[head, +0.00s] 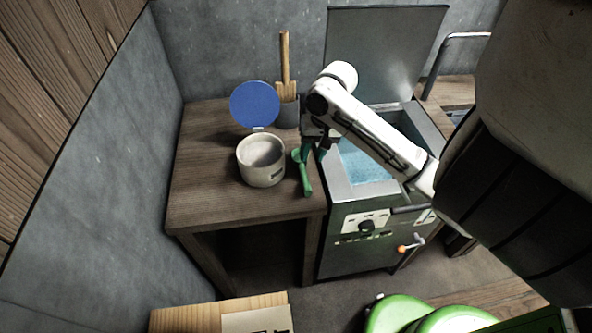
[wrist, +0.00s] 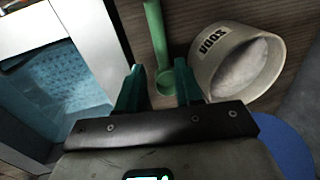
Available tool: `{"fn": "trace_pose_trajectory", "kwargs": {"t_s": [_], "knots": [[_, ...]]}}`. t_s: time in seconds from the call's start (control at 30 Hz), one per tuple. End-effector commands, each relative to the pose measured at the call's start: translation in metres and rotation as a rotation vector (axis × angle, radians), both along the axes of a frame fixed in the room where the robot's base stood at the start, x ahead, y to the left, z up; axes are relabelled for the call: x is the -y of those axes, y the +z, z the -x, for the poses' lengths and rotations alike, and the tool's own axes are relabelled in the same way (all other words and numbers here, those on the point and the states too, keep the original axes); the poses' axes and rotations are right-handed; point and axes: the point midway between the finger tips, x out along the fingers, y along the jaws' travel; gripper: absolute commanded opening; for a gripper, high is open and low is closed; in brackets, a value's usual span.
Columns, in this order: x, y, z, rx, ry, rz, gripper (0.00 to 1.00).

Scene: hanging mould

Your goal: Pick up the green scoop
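The green scoop (head: 306,180) lies on the wooden table near its right edge, with its handle towards the table's front. In the wrist view its handle (wrist: 156,35) runs up from between the fingertips, and its round end sits low between the fingers. My gripper (head: 315,147) is over the scoop's far end in the head view and partly hides it. In the wrist view its two dark green fingers (wrist: 158,67) stand apart, one on each side of the scoop's round end. A gap shows between fingers and scoop; whether the fingers touch the table is unclear.
A white tub (head: 261,165) labelled soda, with a blue lid (head: 255,104) standing open, is just left of the scoop. A wooden spatula (head: 285,62) stands in a grey pot behind. A metal bath (head: 345,183) with blue contents and raised cover adjoins right. The table's front left is clear.

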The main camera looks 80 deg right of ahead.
Motion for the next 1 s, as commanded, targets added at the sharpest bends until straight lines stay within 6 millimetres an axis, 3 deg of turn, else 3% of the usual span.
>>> {"fn": "trace_pose_trajectory", "kwargs": {"t_s": [0.1,0.43,0.7,1.0], "knots": [[-0.002,-0.019,-0.003,-0.001,0.001,-0.002,0.35],[-0.005,-0.046,-0.008,0.0,0.0,-0.001,0.35],[-0.009,-0.083,-0.013,0.0,0.001,-0.001,0.35],[-0.01,-0.088,-0.015,0.001,0.002,0.001,0.35]]}}
